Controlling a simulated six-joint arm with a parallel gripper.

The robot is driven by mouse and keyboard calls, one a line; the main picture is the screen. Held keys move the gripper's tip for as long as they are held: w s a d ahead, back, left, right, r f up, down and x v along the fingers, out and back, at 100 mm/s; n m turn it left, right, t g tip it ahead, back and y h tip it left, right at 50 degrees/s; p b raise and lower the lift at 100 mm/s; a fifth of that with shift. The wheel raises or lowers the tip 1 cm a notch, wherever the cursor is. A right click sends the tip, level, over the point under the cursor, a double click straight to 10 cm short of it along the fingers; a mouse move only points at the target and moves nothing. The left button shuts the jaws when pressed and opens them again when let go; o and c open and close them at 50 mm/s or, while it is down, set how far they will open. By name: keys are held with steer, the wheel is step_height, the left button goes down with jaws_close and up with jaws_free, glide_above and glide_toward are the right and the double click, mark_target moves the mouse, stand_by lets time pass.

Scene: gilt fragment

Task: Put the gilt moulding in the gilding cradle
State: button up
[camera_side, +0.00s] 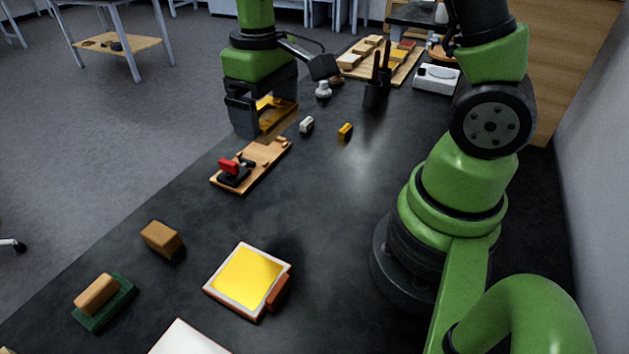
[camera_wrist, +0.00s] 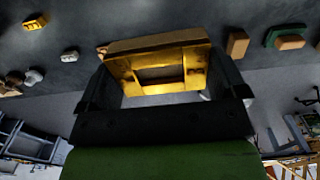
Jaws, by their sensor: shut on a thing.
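The gilt moulding (camera_side: 275,117) is a gold, shiny, angular piece held between the dark fingers of my gripper (camera_side: 262,115). In the wrist view the moulding (camera_wrist: 193,73) fills the space between the fingers (camera_wrist: 164,78), its gold face towards the camera. The gilding cradle (camera_side: 262,158) appears to be the wooden board with a red-handled clamp (camera_side: 230,167) at its near end. My gripper is at the cradle's far end, with the moulding at or just above it. I cannot tell whether they touch. The fingers hide part of the moulding.
A small white piece (camera_side: 307,125) and a yellow piece (camera_side: 345,131) lie right of the cradle. A tool holder (camera_side: 375,94) stands farther back. A brown block (camera_side: 161,239), a green-based block (camera_side: 104,301) and a yellow-topped pad (camera_side: 247,277) lie nearer. The middle of the bench is clear.

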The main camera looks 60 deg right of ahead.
steer(key=s+d+f, duration=0.2)
steer(key=d, duration=0.4)
steer(key=s+d+f, duration=0.2)
steer(key=d, duration=0.4)
glide_above(365, 165)
step_height(365, 165, down, 8)
steer(key=shift+s+a+f, duration=0.1)
steer(key=shift+f, duration=2.5)
steer(key=shift+f, duration=0.1)
steer(key=o, duration=0.6)
